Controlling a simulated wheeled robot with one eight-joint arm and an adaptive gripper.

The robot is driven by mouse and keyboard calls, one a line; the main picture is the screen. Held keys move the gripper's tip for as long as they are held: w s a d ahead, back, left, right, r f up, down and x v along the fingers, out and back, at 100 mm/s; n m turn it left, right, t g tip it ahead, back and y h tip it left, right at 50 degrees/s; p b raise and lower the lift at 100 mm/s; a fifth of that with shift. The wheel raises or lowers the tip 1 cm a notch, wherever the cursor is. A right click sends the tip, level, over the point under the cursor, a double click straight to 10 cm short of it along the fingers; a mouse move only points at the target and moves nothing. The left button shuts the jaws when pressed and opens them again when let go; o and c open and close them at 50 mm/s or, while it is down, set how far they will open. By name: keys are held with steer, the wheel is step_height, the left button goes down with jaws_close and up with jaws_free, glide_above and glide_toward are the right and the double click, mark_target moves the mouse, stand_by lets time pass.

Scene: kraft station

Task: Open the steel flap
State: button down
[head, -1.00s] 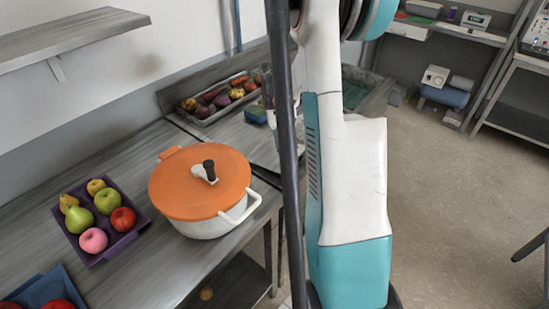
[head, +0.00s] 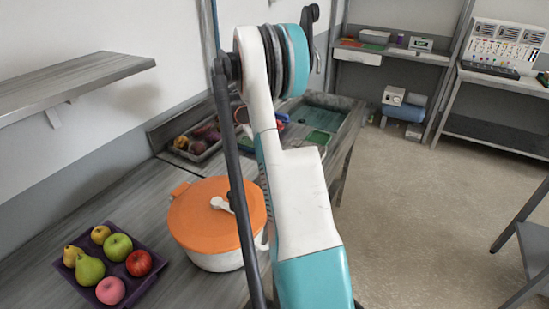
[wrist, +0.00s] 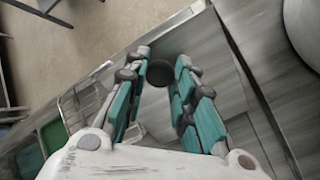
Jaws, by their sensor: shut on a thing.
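In the wrist view my gripper (wrist: 162,72) is shut on a dark round knob (wrist: 160,74), which sits between the fingertips. A grey, metal-looking panel (wrist: 218,65) lies just beyond and to the right of the fingers. It appears to be the steel flap, but the fingers cover part of it and I cannot tell whether it is raised. In the head view my arm hides the gripper and most of the worktop around it.
A white pot (head: 215,260) with an orange lid (head: 205,232) stands close left of my arm. A purple fruit tray (head: 155,262) is nearer left. A vegetable tray (head: 184,154) and a green-floored basin (head: 328,118) lie behind. Open floor (head: 420,210) is at right.

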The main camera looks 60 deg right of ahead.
steer(key=c, duration=1.3)
jaws_free()
step_height(320, 180, up, 10)
